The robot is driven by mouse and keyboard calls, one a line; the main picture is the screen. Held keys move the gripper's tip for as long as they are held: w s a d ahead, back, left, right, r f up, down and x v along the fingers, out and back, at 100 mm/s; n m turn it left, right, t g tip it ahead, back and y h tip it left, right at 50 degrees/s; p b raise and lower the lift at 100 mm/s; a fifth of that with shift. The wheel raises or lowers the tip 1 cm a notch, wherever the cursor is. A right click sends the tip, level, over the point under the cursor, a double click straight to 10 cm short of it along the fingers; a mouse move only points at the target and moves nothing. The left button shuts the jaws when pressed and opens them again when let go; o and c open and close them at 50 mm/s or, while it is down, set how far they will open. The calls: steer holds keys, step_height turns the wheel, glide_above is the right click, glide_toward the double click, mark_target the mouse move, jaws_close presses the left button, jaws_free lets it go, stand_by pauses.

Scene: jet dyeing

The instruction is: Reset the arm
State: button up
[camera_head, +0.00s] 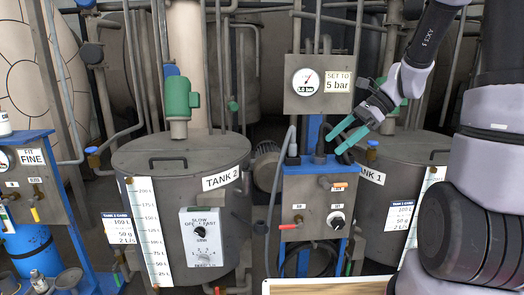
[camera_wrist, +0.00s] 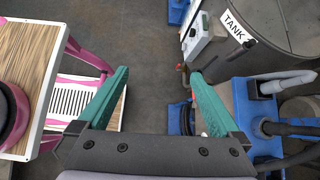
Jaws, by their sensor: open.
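My gripper (camera_head: 335,145) is at the end of my arm, which comes in from the right in the head view. Its two teal fingers are spread apart and point left and down. They are in front of the blue stand between the two tanks, below the "SET TO 5 bar" sign (camera_head: 339,82).
TANK 2 (camera_head: 180,160) stands left of the blue stand (camera_head: 312,185), which carries hoses and a knob. TANK 1 (camera_head: 390,175) is partly behind my arm. A pressure gauge (camera_head: 306,81) is above the stand. A wooden-topped pink cart (camera_wrist: 28,60) is at left in the wrist view.

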steer(key=s+d+r+n+t+h, duration=0.4)
steer(key=s+r+n+t+h, duration=0.2)
steer(key=s+r+n, duration=0.7)
steer(key=shift+t+h, duration=0.4)
steer(key=shift+h, duration=0.1)
steer(key=shift+r, duration=0.1)
stand_by(1.8)
